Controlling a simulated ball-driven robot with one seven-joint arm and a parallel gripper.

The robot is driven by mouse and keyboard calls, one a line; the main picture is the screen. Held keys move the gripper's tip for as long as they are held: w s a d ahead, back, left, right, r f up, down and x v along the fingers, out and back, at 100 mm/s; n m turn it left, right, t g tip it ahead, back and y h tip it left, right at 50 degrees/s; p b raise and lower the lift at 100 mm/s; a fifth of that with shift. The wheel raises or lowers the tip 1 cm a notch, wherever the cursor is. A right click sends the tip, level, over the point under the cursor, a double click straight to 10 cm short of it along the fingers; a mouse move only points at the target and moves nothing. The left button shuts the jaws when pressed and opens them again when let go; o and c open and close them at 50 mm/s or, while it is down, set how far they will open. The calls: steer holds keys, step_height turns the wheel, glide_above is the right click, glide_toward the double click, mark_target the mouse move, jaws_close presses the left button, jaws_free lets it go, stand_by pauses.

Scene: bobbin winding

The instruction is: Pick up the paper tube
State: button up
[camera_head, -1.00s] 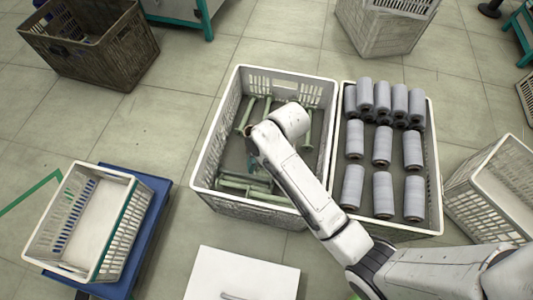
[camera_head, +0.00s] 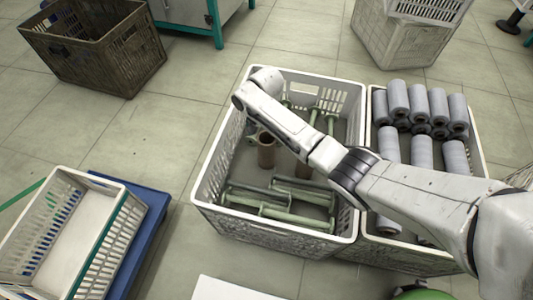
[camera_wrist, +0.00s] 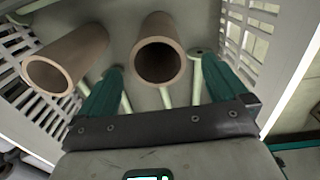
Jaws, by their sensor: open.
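Two brown paper tubes stand in the large white crate (camera_head: 207,165). In the wrist view, one tube (camera_wrist: 75,52) is at the upper left, outside my fingers. The other tube (camera_wrist: 163,30) is near the middle, its open end facing the camera. My gripper (camera_wrist: 163,66) has teal fingers spread apart and empty, with this middle tube seen between them. I cannot tell how far beyond the fingertips it is.
Green bobbins (camera_head: 275,207) lie in the same crate, near its walls. A crate of grey wound bobbins (camera_head: 421,150) adjoins on the right. An empty white crate (camera_head: 62,235) sits on a blue base at left. A brown crate (camera_head: 95,50) stands behind on open floor.

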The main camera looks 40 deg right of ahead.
mark_target(267, 151)
step_height(267, 151, down, 8)
steer(key=b, duration=0.4)
steer(key=shift+s+r, duration=0.2)
steer(key=c, duration=1.1)
